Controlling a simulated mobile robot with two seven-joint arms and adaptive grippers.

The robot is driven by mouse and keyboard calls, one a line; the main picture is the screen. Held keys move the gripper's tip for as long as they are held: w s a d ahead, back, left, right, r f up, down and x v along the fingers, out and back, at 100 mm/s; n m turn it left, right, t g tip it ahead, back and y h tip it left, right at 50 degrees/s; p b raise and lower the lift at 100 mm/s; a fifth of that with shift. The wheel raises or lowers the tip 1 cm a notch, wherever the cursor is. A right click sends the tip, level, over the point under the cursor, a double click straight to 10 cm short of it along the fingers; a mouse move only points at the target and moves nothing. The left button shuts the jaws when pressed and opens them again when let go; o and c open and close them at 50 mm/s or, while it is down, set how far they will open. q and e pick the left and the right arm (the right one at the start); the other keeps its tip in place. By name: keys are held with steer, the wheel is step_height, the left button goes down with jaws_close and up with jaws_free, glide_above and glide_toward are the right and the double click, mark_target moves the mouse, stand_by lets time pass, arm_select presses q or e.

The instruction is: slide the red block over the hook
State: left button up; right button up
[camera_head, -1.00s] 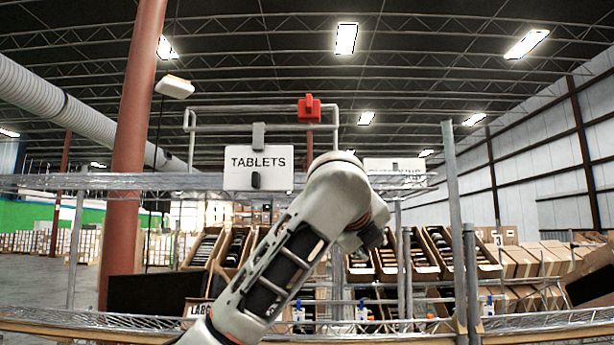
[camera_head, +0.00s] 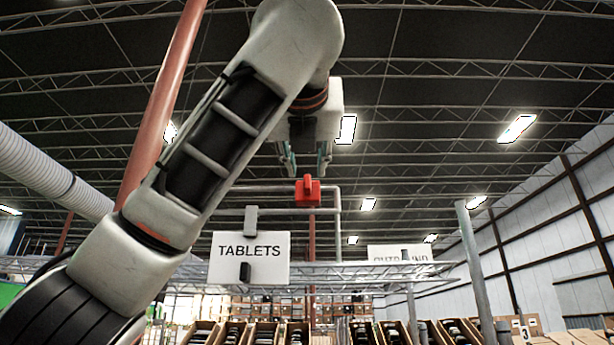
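The red block (camera_head: 313,194), a squarish piece with an upright red tab, sits at the upper rail of a grey pipe frame. My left gripper (camera_head: 306,168) hangs fingers-down just above it in the picture. Which part is the task's hook is unclear. My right gripper is not in view.
A second white sign (camera_head: 385,257) hangs to the right, partly hidden. Tilted cartons (camera_head: 364,334) line the bottom. A red column (camera_head: 168,95) rises behind my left arm. Space right of the frame is open.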

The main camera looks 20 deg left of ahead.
mark_target(307, 180)
arm_select(q)
steer(key=p+x, duration=0.1)
steer(key=x, duration=0.3)
steer(key=shift+w+a+r, duration=0.1)
steer(key=shift+a, duration=0.05)
steer(key=shift+p+x, duration=0.35)
steer(key=shift+x, duration=0.5)
jaws_close()
